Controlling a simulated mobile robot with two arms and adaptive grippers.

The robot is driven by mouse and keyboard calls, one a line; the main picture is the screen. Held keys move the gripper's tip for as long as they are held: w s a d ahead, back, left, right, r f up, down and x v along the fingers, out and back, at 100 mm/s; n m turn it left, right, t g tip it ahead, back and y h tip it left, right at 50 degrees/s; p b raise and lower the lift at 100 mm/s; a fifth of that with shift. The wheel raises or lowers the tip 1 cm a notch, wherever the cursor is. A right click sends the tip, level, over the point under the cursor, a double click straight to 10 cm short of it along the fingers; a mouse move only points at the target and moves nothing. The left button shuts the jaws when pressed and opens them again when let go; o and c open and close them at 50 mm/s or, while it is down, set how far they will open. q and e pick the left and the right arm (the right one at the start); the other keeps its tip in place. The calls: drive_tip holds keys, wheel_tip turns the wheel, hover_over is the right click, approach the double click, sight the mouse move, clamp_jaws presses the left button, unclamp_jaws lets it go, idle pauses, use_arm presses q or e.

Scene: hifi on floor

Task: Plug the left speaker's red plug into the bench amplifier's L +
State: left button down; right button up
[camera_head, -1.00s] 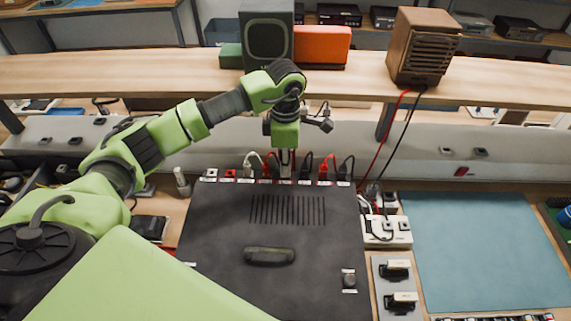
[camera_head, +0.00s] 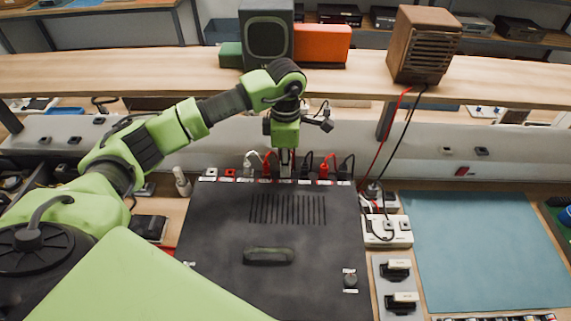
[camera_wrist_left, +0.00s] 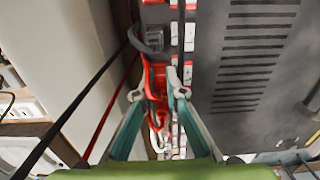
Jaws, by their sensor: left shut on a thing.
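The bench amplifier (camera_head: 215,225) is a wide black box with slots on top and a row of sockets, labels and plugs along its far edge. My left gripper (camera_head: 285,174) points down at the middle of that row and is shut on what looks like a red plug, mostly hidden by the fingers. In the left wrist view my gripper (camera_wrist_left: 158,92) has red plugs (camera_wrist_left: 156,82) between and beside its fingertips. I cannot tell whether the held plug is seated or which label it faces. A brown speaker (camera_head: 424,45) on the shelf trails red and black cables. My right gripper is not in view.
Other plugs crowd the fingers: a white one (camera_head: 254,158), a red one (camera_head: 324,168) and a black one (camera_head: 347,165). A power strip (camera_head: 388,232) stands right of the amplifier. A dark speaker (camera_head: 266,38) stands on the shelf. A clear blue mat (camera_head: 480,250) lies at right.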

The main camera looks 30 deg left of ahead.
use_arm(q)
drive_tip(key=shift+f+b, duration=0.1)
drive_tip(key=shift+b, duration=0.35)
idle(1.4)
drive_tip(key=c, duration=2)
unclamp_jaws()
